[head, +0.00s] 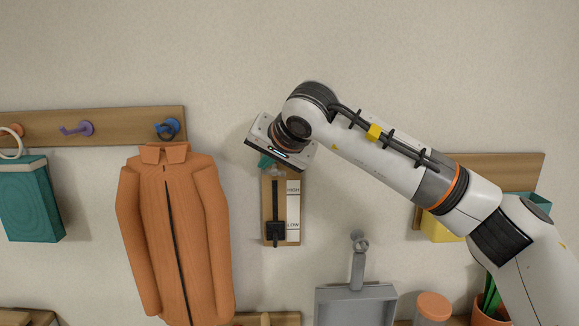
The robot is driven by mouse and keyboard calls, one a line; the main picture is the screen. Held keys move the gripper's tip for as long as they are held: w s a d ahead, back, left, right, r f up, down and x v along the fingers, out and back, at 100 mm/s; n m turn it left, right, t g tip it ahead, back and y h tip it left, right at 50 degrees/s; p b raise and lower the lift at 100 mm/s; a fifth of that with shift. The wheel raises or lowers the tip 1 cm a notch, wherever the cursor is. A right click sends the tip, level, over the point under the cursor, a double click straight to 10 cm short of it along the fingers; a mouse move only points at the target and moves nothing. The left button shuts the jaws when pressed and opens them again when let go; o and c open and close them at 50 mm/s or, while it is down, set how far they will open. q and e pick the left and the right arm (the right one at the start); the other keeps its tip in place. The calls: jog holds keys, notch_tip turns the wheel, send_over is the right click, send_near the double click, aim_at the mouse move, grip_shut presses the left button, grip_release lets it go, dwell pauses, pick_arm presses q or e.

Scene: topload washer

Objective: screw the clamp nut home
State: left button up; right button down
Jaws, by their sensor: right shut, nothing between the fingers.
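A small wooden board (268,212) hangs on the wall, with a dark vertical slot and a white strip (293,211) marked HIGH at the top and LOW lower down. A black block or knob (275,231) sits on the slot beside LOW; it may be the clamp nut, but I cannot tell for sure. My right gripper (280,155) is at the top of the board, above the black block and apart from it. Its body hides most of its fingers; it is shut and empty. A small teal piece (266,161) shows just under it, partly hidden. My left gripper is not in view.
An orange coat (172,235) hangs left of the board from a hook rail (120,123). A teal box (28,205) hangs far left. A grey dustpan (356,290) hangs below right. An orange-lidded jar (433,306) stands at the bottom. The wall above is clear.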

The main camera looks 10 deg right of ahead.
jog(key=b+v, duration=0.2)
jog(key=v, duration=1.1)
jog(key=shift+w+r+b, duration=0.35)
jog(key=shift+b, duration=0.05)
